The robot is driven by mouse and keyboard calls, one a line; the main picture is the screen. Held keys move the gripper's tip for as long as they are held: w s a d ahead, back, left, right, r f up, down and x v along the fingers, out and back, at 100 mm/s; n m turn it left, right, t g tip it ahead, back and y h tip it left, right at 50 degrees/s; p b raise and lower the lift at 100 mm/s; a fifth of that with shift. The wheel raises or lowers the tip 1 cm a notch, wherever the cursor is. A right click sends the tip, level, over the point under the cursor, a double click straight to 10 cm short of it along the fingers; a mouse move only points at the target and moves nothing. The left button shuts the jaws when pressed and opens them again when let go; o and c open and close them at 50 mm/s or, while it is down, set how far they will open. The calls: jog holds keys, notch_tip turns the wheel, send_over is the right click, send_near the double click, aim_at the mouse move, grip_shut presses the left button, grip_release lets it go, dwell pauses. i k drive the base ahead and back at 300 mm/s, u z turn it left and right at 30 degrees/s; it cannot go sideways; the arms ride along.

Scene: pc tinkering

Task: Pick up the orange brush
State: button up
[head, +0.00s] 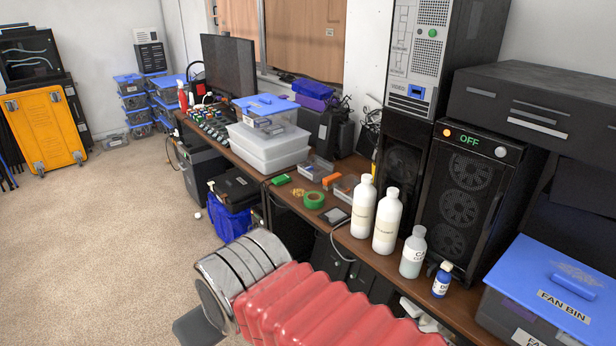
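A small orange object (331,178), which looks like the orange brush, lies on the brown desk (345,240) between two small clear boxes. It is small in the head view, and I cannot make out its bristles or handle. My red ribbed arm with its metal joint fills the lower middle of the view, in front of the desk. My gripper's fingers do not show, so I cannot see whether they are open or shut.
A black tower marked OFF (462,195) and a blue-lidded fan bin (545,290) stand right. Carpet (100,230) at left is mostly clear.

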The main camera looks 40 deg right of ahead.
aim_at(327, 182)
jog(key=i, duration=1.45)
jog(key=z, duration=0.5)
jog(key=i, duration=0.65)
jog(key=z, duration=0.75)
jog(key=i, duration=0.55)
jog(key=z, duration=0.75)
jog(key=i, duration=0.6)
jog(key=z, duration=0.35)
